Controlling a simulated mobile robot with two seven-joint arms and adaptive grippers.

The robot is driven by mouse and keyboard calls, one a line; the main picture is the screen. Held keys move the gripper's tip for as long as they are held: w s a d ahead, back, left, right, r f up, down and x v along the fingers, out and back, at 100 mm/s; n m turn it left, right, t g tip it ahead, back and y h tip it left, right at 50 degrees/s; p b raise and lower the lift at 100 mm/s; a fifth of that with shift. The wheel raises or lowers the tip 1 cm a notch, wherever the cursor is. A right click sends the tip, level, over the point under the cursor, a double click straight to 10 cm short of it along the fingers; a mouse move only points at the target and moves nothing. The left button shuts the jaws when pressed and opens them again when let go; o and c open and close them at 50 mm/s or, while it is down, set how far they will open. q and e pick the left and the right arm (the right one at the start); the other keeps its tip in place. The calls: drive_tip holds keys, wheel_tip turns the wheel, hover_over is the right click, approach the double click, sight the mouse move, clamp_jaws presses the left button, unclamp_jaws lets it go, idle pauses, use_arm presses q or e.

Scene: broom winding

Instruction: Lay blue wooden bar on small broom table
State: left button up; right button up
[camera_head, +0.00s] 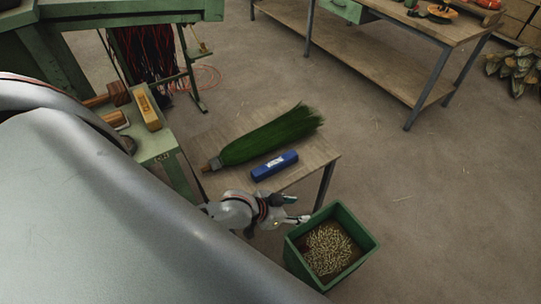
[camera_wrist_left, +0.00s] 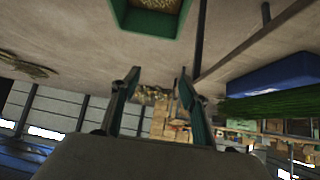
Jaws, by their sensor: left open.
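The blue wooden bar (camera_head: 274,166) with a white label lies on the small broom table (camera_head: 317,150), in front of a green broom head. It also shows at the right of the left wrist view (camera_wrist_left: 270,80). My left gripper (camera_head: 297,209) is just off the table's near edge, apart from the bar. In the left wrist view its two fingers (camera_wrist_left: 158,88) stand apart with nothing between them. My right gripper does not show in either view.
A green broom head (camera_head: 270,135) lies on the table behind the bar. A green bin (camera_head: 358,232) with short pieces inside stands close to my left gripper. A green machine stand (camera_head: 163,150) is at the left. A larger workbench (camera_head: 385,62) is at the back.

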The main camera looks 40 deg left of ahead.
use_arm(q)
drive_tip(key=s+a+f+n+t+y, duration=0.1)
drive_tip(key=s+a+t+y, duration=0.1)
drive_tip(key=s, duration=0.8)
drive_tip(key=shift+s+a+f, duration=0.2)
drive_tip(key=shift+s+f, duration=0.1)
drive_tip(key=shift+s, duration=0.05)
